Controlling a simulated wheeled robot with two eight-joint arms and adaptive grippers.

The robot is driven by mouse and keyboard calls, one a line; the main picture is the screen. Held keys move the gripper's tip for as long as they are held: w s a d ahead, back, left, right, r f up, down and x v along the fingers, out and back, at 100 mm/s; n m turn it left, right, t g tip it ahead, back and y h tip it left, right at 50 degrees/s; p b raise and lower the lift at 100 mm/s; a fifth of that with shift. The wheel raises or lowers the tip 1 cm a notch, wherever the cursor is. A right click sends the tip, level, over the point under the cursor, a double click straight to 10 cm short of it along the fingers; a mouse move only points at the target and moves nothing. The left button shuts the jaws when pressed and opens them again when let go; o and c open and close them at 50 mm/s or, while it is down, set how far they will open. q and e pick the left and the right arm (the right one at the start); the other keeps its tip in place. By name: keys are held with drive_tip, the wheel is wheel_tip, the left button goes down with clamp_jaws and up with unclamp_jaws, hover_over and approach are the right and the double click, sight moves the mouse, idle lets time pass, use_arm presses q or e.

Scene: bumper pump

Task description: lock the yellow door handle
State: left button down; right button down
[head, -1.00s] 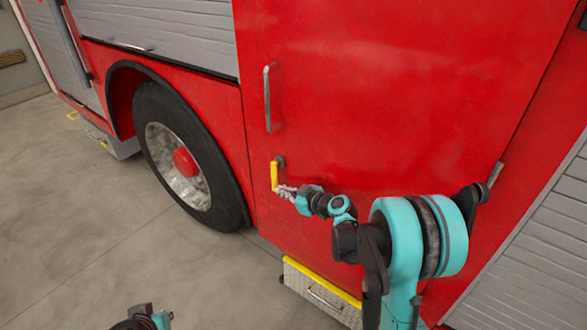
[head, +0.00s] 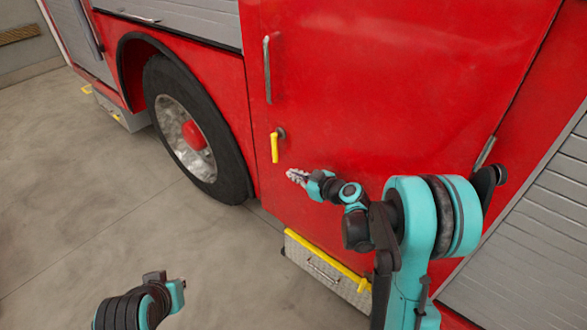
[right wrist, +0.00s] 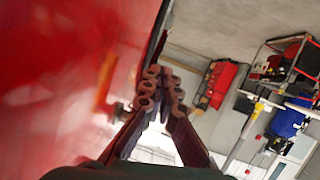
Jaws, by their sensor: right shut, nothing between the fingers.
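The yellow door handle (head: 275,147) hangs straight down from its dark pivot on the red truck door (head: 380,100), below a grey grab bar. In the right wrist view the handle (right wrist: 104,80) is blurred, left of the fingers. My right gripper (head: 292,174) is shut and empty, just right of and below the handle's lower end, with a gap between them. Its fingers (right wrist: 160,92) also show in the right wrist view, close together. Of my left arm only a part shows at the bottom of the head view; its fingers cannot be made out.
A grey grab bar (head: 267,70) is on the door above the handle. A step with a yellow edge (head: 325,270) juts out below the door. A large wheel (head: 190,130) is at the left. The concrete floor (head: 90,220) is clear. Shelving (right wrist: 280,85) stands in the background.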

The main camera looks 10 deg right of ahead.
drive_tip(key=s+d+f, duration=0.2)
drive_tip(key=s+f, duration=0.2)
drive_tip(key=f, duration=0.2)
drive_tip(key=shift+s, duration=0.35)
drive_tip(key=shift+r, duration=0.1)
drive_tip(key=s+a+r+m+g+h, duration=0.35)
drive_tip(key=s+r, duration=0.45)
drive_tip(key=s, duration=0.3)
drive_tip(key=s+d+r+m+g+h, duration=0.1)
drive_tip(key=s+d+r+m+h, duration=0.1)
drive_tip(key=s, duration=1.3)
drive_tip(key=shift+s+d+m+g+h, duration=0.4)
drive_tip(key=shift+d+m+h, duration=0.25)
drive_tip(key=shift+m, duration=0.6)
drive_tip(key=shift+r, duration=0.1)
